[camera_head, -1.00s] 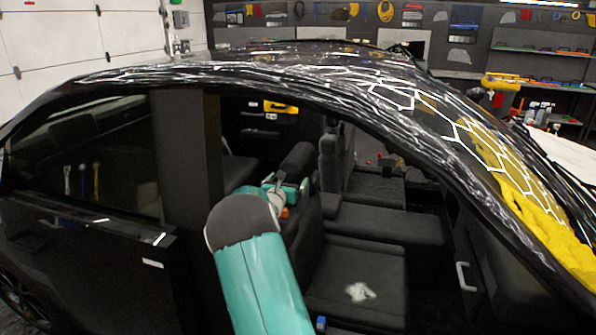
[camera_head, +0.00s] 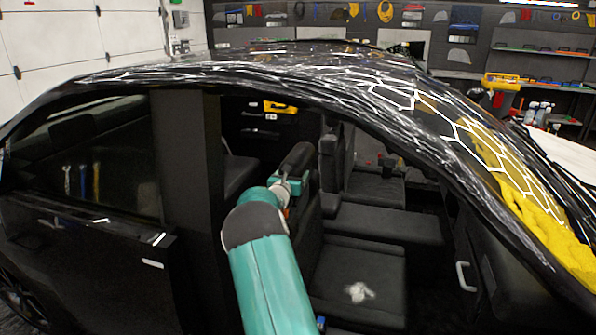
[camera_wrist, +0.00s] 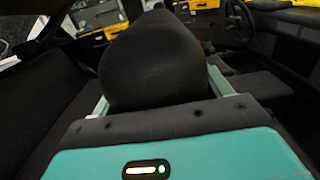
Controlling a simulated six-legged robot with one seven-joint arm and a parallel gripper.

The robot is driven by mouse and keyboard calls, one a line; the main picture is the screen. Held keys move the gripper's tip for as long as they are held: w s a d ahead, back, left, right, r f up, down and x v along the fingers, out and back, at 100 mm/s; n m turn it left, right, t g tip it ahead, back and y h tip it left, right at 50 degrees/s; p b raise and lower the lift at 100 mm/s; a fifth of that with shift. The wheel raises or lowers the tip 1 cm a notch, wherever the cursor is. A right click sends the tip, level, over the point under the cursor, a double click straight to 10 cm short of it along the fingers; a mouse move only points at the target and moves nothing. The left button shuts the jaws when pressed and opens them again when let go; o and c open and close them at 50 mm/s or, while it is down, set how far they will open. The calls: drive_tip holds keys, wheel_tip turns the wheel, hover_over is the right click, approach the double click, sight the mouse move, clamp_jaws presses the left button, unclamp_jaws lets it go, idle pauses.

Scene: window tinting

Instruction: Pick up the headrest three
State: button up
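A dark, rounded headrest (camera_head: 296,157) shows at the top of a seat back inside the car, seen through the side opening. In the wrist view the headrest (camera_wrist: 155,65) fills the space between the two pale teal fingers. My gripper (camera_head: 293,184) is at the headrest, partly hidden by my own arm. In the wrist view my gripper (camera_wrist: 160,90) has one finger on each side of the headrest, very close to its sides. I cannot tell whether the fingers press on it. The headrest's lower end and any posts are hidden.
The black car roof (camera_head: 300,62) with white-patterned film arches over the opening. A dark pillar (camera_head: 187,150) stands left of my arm. A black seat (camera_head: 357,280) with a white patch lies to the right. A yellow item (camera_head: 280,107) is at the far door.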

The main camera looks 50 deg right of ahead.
drive_tip(key=shift+r, duration=0.15)
drive_tip(key=shift+c, duration=1)
wheel_tip(320, 180, up, 12)
drive_tip(key=shift+r, duration=0.2)
drive_tip(key=v, duration=1.8)
drive_tip(key=shift+f, duration=0.2)
drive_tip(key=shift+s, duration=0.1)
